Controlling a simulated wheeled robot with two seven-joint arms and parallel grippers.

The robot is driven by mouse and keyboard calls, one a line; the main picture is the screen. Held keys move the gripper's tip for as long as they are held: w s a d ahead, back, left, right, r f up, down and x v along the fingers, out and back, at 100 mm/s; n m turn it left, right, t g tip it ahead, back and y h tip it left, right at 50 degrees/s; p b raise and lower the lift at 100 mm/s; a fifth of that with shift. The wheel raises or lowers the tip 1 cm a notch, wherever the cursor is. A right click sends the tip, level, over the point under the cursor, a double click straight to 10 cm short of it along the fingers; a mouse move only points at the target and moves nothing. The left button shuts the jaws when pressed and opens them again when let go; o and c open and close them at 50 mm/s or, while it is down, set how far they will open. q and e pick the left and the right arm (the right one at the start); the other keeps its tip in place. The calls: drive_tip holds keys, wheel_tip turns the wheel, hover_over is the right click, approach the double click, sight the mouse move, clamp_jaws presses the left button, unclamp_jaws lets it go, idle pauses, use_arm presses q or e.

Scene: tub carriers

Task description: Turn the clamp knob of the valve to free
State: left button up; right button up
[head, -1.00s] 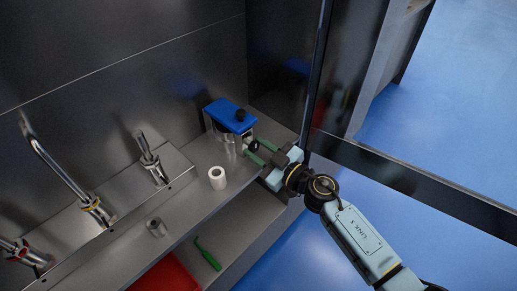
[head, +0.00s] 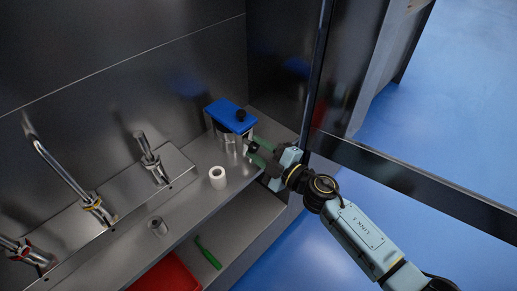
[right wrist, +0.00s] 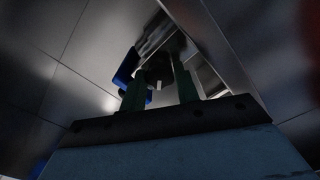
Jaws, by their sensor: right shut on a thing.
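The valve unit with a blue top (head: 227,113) stands on the steel shelf near the back corner. A black knob (head: 241,115) is on its top, and a small dark knob (head: 253,147) is on its front, facing my right arm. My right gripper (head: 252,149) has its green fingers on either side of the front knob and is shut on it. In the right wrist view, the dark knob (right wrist: 158,78) with a pale mark sits between the two fingers. Its contact faces are dim there. My left gripper is out of view.
A white cylinder (head: 218,178) stands on the shelf in front of the valve. Metal taps (head: 152,159) are to the left. A red bin (head: 167,275) and a green tool (head: 208,254) are on the lower level. A dark post (head: 315,85) rises close to my right wrist.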

drive_tip(key=n, duration=0.3)
drive_tip(key=n+b, duration=0.1)
drive_tip(key=n, duration=0.2)
drive_tip(key=shift+n, duration=0.3)
drive_tip(key=n+b, duration=0.1)
drive_tip(key=n, duration=0.4)
drive_tip(key=shift+f, duration=0.1)
drive_tip(key=shift+n+b, duration=0.3)
drive_tip(key=shift+n, duration=0.5)
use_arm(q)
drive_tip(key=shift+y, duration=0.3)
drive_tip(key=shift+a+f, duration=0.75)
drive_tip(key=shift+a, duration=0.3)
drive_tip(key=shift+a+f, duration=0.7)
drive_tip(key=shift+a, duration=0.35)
use_arm(e)
drive_tip(key=shift+n, duration=1)
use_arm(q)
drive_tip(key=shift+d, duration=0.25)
use_arm(e)
drive_tip(key=o, duration=0.8)
drive_tip(key=shift+c, duration=0.2)
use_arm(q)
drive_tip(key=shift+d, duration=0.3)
use_arm(e)
drive_tip(key=shift+o, duration=1.1)
